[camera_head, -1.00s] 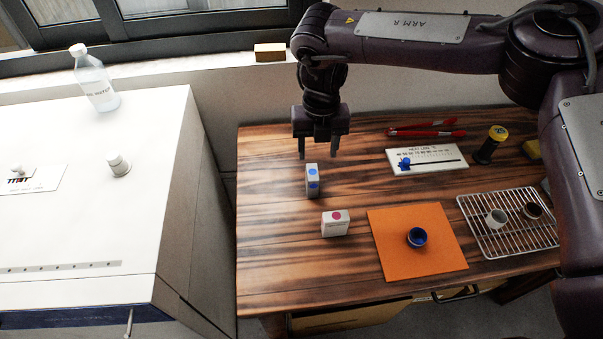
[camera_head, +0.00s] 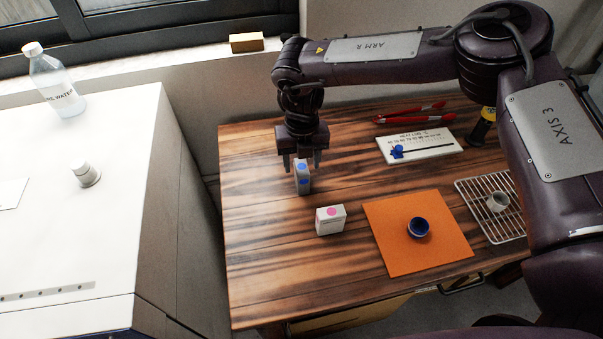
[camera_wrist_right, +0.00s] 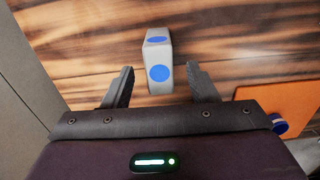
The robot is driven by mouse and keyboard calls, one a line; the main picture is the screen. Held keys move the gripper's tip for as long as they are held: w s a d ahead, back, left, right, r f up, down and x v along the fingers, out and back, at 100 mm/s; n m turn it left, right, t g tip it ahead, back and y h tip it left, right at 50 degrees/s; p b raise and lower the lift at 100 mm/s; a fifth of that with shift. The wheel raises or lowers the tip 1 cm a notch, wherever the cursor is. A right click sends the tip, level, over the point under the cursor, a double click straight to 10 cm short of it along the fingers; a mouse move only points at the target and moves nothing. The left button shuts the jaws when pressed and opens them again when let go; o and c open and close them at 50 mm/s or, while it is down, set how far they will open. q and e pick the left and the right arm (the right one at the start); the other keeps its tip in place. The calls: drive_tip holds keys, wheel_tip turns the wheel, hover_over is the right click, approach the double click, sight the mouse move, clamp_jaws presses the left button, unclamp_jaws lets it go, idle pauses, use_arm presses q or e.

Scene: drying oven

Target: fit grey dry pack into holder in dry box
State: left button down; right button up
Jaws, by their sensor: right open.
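A small upright grey-white pack with blue dots (camera_head: 303,178) stands on the wooden table. A second pale pack with a pink dot (camera_head: 330,219) stands nearer the front. I cannot tell for sure which is the task's grey pack. My right gripper (camera_head: 302,163) is open and points down, just above and behind the blue-dotted pack. In the right wrist view, this pack (camera_wrist_right: 158,72) lies ahead of and between the open fingers, not clearly touched. The dry box and its holder are not clearly seen. My left gripper is out of view.
A white cabinet (camera_head: 105,240) stands left, bearing a water bottle (camera_head: 55,80).

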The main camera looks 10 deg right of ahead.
wheel_tip(320, 180, down, 2)
drive_tip(key=shift+f, duration=0.15)
drive_tip(key=c, duration=1.1)
